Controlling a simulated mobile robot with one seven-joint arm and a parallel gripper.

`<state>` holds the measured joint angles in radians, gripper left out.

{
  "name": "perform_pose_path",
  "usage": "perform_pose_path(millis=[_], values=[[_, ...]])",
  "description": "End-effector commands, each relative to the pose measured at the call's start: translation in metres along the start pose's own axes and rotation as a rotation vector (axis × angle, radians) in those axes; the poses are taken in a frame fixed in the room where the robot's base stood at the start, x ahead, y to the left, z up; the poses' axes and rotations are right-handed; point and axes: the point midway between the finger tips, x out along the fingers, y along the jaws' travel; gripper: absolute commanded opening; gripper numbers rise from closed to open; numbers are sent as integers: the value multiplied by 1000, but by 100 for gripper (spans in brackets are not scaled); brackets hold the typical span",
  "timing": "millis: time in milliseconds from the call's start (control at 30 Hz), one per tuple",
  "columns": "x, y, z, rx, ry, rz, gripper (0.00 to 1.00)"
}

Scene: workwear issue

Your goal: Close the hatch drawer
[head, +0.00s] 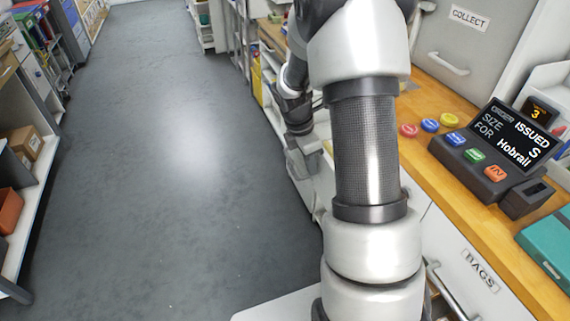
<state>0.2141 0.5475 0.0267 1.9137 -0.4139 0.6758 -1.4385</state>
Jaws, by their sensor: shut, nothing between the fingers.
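A grey hatch front labelled COLLECT (470,45), with a pale bar handle (448,64), stands at the back of the wooden counter at the upper right. I cannot tell from this view whether it is fully shut. Whether it is the hatch drawer itself is also unclear. My gripper (306,164) is small and partly hidden, pointing down left of my large forearm, beside the counter's front. It is shut, with nothing visible in it. My forearm covers the middle of the picture and hides part of the counter front.
A dark console (490,155) with a lit screen and coloured buttons stands on the counter (455,215). Red, blue and yellow discs (430,125) lie behind it. A BAGS drawer (480,268) is below. Shelves (25,190) line the left; the grey floor (170,150) between is clear.

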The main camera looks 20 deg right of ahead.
Motion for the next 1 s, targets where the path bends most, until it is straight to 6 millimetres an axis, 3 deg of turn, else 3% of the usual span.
perform_pose_path(millis=[33,200,500,700,1000], values=[[-1,-2,18,7,0,-5,0],[11,-1,64,7,0,-3,0],[30,-1,130,5,0,-2,0],[37,0,157,3,0,0,0],[43,0,172,2,-2,1,0]])
